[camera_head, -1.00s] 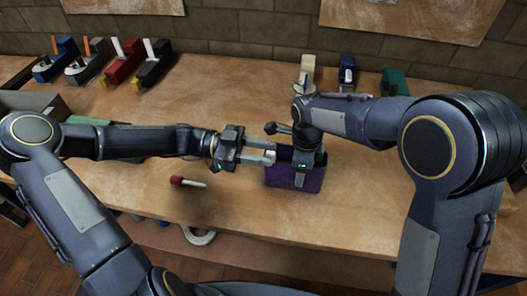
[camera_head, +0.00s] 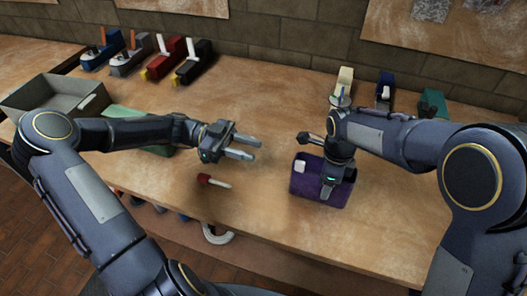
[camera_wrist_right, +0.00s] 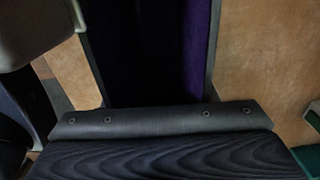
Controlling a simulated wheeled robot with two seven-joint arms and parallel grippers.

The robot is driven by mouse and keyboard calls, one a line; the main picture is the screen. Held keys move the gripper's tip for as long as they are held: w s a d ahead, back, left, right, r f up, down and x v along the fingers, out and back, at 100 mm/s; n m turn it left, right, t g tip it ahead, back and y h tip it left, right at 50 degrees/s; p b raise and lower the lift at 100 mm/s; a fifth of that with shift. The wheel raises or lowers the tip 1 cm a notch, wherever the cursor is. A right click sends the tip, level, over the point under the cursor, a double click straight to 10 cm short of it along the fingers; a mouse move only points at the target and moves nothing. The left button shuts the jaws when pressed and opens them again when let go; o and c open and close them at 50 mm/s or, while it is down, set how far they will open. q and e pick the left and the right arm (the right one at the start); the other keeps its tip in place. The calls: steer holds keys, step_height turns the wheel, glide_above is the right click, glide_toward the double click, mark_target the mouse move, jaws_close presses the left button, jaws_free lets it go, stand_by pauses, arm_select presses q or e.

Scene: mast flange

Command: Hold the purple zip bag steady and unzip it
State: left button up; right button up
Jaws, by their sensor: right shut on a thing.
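The purple zip bag (camera_head: 318,198) stands upright on the wooden bench, right of centre in the head view. Its top is open at the left part, and a small white thing (camera_head: 300,166) shows inside. My right gripper (camera_head: 328,188) reaches down over the bag's right part and is shut on it. In the right wrist view dark purple fabric (camera_wrist_right: 195,45) lies between its fingers. My left gripper (camera_head: 254,150) is open and empty, left of the bag and apart from it. The zip slider cannot be made out.
A red-handled screwdriver (camera_head: 213,182) lies on the bench below my left gripper. A grey tray (camera_head: 60,98) and a green thing (camera_head: 125,113) are at the left. Several tools line the back.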

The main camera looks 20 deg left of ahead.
steer(key=shift+s+f, duration=0.1)
stand_by(0.3)
steer(key=o, duration=1.1)
steer(key=shift+o, duration=0.2)
